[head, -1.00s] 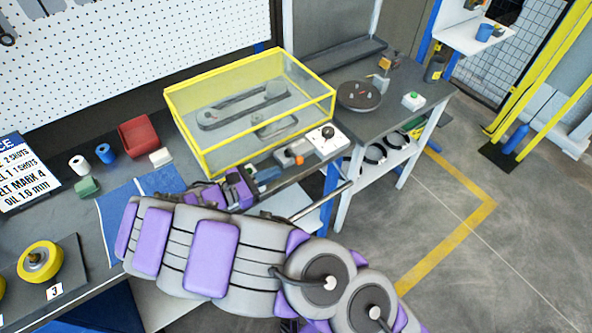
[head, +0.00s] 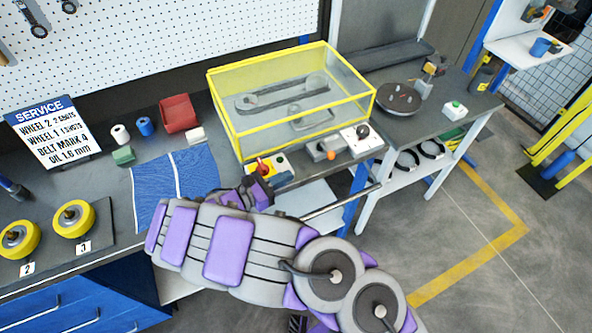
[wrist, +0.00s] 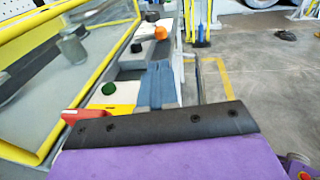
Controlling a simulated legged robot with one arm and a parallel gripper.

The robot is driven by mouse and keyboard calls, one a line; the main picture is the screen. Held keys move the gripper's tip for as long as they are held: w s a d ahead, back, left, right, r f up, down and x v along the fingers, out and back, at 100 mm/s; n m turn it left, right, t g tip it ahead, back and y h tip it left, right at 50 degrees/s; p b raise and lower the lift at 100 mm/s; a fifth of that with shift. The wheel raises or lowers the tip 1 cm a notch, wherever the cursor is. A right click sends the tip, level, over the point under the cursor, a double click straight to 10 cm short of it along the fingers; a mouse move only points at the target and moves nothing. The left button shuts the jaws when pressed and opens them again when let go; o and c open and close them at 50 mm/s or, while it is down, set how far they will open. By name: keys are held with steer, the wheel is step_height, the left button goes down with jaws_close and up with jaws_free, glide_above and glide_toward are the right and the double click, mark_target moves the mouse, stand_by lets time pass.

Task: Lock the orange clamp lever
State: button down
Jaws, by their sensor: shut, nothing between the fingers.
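The orange clamp lever shows as a small orange end (head: 331,154) on a grey block, in front of the yellow-edged clear case in the head view. In the wrist view its orange knob (wrist: 161,33) is beyond my fingertips. Whether the lever is locked cannot be told. My gripper (wrist: 159,68) is shut and empty, its blue-grey fingers together and pointing toward the lever, apart from it. In the head view my gripper sits low at the bench front, left of the lever, its fingers hard to make out.
A red switch handle (head: 263,168) on a yellow-and-white box with a green button (wrist: 109,88) is close left of my fingers. The clear case (head: 222,109) stands behind. A white box with a black knob (head: 362,131) is right of the lever. A metal bar juts out in front.

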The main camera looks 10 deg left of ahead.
mark_target(328, 157)
steer(key=b+x, duration=0.3)
steer(key=x, duration=0.9)
steer(key=shift+w+d+f, duration=0.1)
steer(key=shift+w+d, duration=0.15)
steer(key=shift+d, duration=0.05)
steer(key=shift+a, duration=0.1)
